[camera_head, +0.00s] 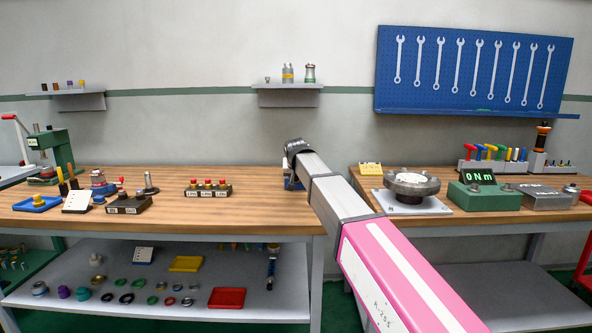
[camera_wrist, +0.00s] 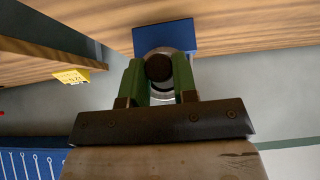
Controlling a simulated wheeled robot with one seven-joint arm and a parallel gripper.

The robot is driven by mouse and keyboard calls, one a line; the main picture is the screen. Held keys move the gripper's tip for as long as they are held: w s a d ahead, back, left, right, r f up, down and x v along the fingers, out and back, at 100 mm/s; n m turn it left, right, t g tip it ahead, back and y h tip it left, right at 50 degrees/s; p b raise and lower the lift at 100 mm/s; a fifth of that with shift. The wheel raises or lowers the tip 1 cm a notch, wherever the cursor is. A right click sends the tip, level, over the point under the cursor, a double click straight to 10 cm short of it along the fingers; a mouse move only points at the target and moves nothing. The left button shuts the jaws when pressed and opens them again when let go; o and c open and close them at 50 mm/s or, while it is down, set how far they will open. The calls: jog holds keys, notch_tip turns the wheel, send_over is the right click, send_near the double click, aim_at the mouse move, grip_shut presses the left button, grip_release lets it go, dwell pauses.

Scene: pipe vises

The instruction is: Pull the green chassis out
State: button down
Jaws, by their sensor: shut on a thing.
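My gripper (camera_wrist: 160,70) is in the wrist view, with two green uprights that look like its fingers. Between them is a round, dark-ended part (camera_wrist: 158,68) with a pale metal ring around it, and the gripper looks shut on this part. A blue plate (camera_wrist: 165,34) lies behind it. In the head view, the dark end of my arm is over the right end of the left bench, and a bit of the blue thing (camera_head: 289,184) shows beside it. My arm hides the rest. I cannot make out a separate green chassis at the gripper.
The left bench (camera_head: 270,205) holds button boxes (camera_head: 207,188) and a green press (camera_head: 55,150). The right bench holds a round metal fixture (camera_head: 411,186) and a green box (camera_head: 484,197) reading 0 Nm. A gap separates the benches.

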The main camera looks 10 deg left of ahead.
jog(key=shift+s+d, duration=0.15)
jog(key=shift+s, duration=0.5)
jog(key=s+d, duration=0.2)
jog(key=s, duration=0.8)
jog(key=s+d, duration=0.3)
jog(key=s, duration=0.8)
dwell(3.2)
